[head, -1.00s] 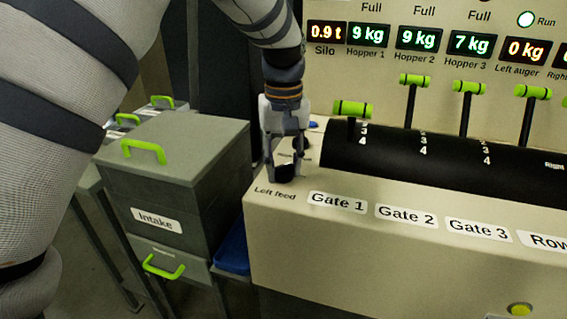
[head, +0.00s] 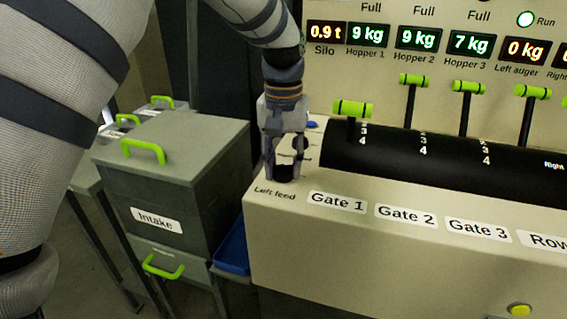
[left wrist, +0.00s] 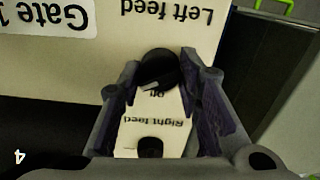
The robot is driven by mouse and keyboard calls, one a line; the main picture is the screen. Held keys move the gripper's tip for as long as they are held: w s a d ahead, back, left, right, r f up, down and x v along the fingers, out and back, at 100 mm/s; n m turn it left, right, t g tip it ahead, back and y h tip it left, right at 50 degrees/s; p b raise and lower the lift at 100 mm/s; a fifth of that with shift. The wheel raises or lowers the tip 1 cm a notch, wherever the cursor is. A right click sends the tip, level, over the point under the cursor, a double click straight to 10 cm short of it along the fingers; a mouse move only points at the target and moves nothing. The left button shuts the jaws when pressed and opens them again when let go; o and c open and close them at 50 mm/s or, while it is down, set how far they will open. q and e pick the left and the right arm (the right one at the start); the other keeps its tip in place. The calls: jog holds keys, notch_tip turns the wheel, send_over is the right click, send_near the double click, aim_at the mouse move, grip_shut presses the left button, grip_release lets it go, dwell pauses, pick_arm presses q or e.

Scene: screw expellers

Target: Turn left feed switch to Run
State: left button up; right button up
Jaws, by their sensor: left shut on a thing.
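The left feed switch is a round black knob (left wrist: 158,68) in the left wrist view, on the cream panel by the "Left feed" label (left wrist: 166,12). My left gripper (head: 284,172) points down at the panel's left end in the head view. Its two fingers stand on either side of the knob and are shut on it. A partly hidden label shows beside the knob; "Run" cannot be read there, and the knob's exact setting is unclear. My right gripper is not in view.
A second dark knob (left wrist: 150,147) sits by the "Right feed" label. The Gate 1 lever (head: 352,109) stands close to the right of my left gripper. The grey Intake box (head: 180,148) is to the left. A lit Run lamp (head: 526,19) is at upper right.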

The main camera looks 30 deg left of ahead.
aim_at(283, 165)
pick_arm(q)
jog(key=shift+f, duration=0.1)
jog(key=o, duration=1.2)
notch_tip(283, 165, up, 12)
jog(key=shift+r, duration=0.1)
